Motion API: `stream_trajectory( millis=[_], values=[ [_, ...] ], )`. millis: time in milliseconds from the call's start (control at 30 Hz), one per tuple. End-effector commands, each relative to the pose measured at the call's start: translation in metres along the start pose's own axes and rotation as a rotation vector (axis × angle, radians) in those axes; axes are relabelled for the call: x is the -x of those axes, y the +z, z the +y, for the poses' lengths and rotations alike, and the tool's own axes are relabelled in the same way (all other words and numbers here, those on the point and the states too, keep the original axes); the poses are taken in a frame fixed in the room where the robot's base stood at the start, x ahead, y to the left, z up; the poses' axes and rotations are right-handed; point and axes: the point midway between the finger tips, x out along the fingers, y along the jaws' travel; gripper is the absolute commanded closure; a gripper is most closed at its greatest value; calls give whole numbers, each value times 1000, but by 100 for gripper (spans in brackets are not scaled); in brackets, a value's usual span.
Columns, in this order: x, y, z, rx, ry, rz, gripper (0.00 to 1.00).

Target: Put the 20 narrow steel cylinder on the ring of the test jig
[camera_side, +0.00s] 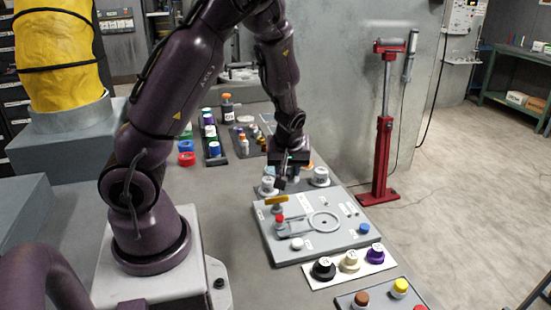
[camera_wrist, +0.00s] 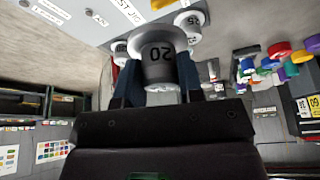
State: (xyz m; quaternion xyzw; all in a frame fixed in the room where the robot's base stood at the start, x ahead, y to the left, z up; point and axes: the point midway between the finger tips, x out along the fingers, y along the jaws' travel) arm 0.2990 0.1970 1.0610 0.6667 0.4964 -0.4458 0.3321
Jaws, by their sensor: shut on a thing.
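The narrow steel cylinder (camera_wrist: 158,62), marked 20, is between my gripper's fingers in the wrist view. My gripper (camera_side: 287,181) is shut on it, behind the back edge of the test jig in the side view. The cylinder is mostly hidden by the gripper there. The test jig (camera_side: 285,247) is a grey plate on the bench. Its pale ring (camera_side: 323,231) lies flat right of the plate's middle, with nothing on it. Part of the jig's lettered plate (camera_wrist: 85,14) also shows at the top of the wrist view.
White-grey weights (camera_side: 268,187) and (camera_side: 320,178) stand on either side of my gripper, behind the jig. The jig bears an orange-topped post, a red-topped peg (camera_side: 280,221) and a blue knob (camera_side: 364,229). Black, cream and purple knobs stand on a white strip (camera_side: 372,267) in front.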

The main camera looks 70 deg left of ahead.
Motion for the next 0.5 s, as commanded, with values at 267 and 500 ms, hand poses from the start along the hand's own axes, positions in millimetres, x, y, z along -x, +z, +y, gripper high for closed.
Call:
stream_trajectory(
  millis=[267,500],
  values=[
    [-9,49,87,-11,1,2,94],
    [-8,52,98,108,-44,1,94]
  ],
)
